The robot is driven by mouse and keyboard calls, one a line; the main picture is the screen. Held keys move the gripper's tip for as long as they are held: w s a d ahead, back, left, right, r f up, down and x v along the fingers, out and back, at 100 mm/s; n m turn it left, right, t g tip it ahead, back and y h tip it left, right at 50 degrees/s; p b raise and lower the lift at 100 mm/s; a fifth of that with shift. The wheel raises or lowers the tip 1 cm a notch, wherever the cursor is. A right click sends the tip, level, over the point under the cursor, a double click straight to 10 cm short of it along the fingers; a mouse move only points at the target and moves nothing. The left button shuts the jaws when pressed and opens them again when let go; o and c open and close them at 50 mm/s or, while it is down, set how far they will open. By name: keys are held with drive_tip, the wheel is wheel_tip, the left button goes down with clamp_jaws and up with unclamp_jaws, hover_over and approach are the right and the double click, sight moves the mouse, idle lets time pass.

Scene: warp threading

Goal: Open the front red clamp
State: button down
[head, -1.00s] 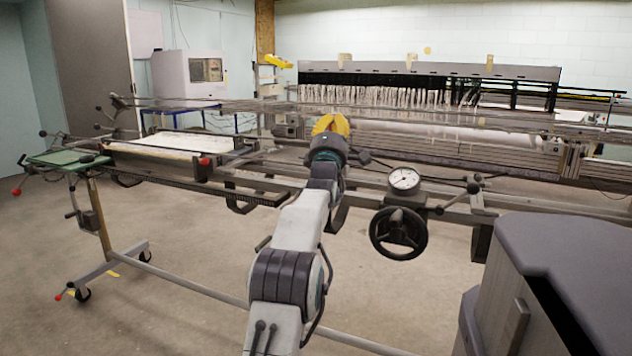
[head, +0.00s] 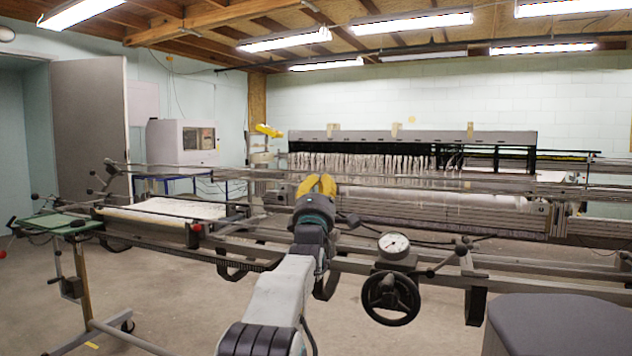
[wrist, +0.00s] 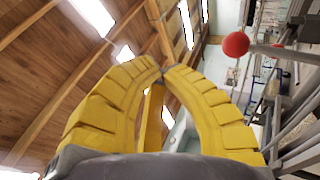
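A round red ball knob (wrist: 236,44) on a grey metal lever shows at the upper right of the wrist view, to the right of my gripper and apart from it. In the head view a red knob (head: 195,229) sits at the front right corner of the white board, left of my gripper. My gripper (head: 319,180) points away from me over the machine's rails, its yellow fingers together. In the wrist view its yellow fingertips (wrist: 162,73) meet with nothing visible between them. Which knob the wrist view shows I cannot tell for certain.
Long metal rails (head: 390,258) cross the view below and beyond my gripper. A dial gauge (head: 393,244) and a black handwheel (head: 391,298) stand to its right. A green plate (head: 62,222) is at the left. The floor in front is open.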

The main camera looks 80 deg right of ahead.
drive_tip(key=a+r, duration=0.2)
drive_tip(key=a, duration=0.3)
drive_tip(key=shift+a, duration=0.35)
drive_tip(key=shift+w, duration=0.1)
idle(0.6)
